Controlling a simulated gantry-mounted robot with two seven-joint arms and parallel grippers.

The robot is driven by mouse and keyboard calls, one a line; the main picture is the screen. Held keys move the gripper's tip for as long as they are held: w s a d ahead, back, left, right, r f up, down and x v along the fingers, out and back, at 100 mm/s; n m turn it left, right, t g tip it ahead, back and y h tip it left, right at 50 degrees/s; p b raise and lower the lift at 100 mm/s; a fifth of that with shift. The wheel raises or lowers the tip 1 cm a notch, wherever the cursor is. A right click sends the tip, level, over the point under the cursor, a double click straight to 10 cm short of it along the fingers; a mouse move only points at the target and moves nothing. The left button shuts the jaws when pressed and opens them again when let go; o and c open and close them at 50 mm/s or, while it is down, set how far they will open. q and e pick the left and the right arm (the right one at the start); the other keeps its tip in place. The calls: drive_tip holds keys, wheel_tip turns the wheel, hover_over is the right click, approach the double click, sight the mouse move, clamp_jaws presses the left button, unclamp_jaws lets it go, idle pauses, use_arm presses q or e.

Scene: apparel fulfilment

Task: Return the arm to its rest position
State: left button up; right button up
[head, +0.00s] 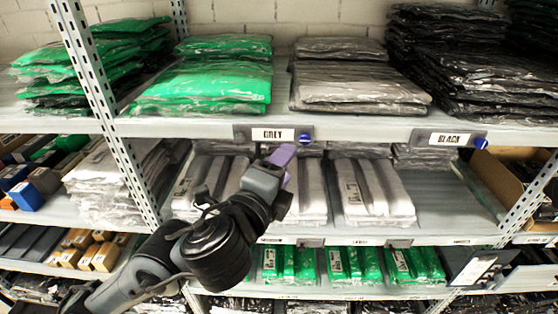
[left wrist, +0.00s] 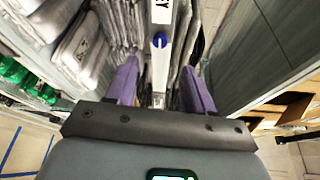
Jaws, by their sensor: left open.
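My left arm comes in from the lower left in the head view, in front of the shelving. Its gripper (head: 283,157) has purple fingers and is near the upper shelf's front edge, just below the GREY label (head: 273,134). In the left wrist view the two purple fingers of the gripper (left wrist: 160,88) stand apart with nothing held between them. The shelf edge with a label and a blue knob (left wrist: 159,40) shows beyond the gap. I cannot tell whether a finger touches the shelf. My right gripper is not in view.
The upper shelf (head: 350,124) holds bagged green (head: 205,85), grey (head: 355,80) and black garments (head: 465,75). White bagged packs (head: 370,192) lie on the middle shelf, green packs (head: 355,265) below. A perforated upright (head: 118,145) stands left of the arm. The middle shelf has bare room at right.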

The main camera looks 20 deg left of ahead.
use_arm(q)
drive_tip(key=shift+s, duration=0.6)
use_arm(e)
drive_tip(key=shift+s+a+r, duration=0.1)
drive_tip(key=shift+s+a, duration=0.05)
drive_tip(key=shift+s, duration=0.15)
use_arm(q)
drive_tip(key=shift+w, duration=0.1)
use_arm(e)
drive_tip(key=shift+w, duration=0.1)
use_arm(q)
drive_tip(key=shift+f, duration=0.1)
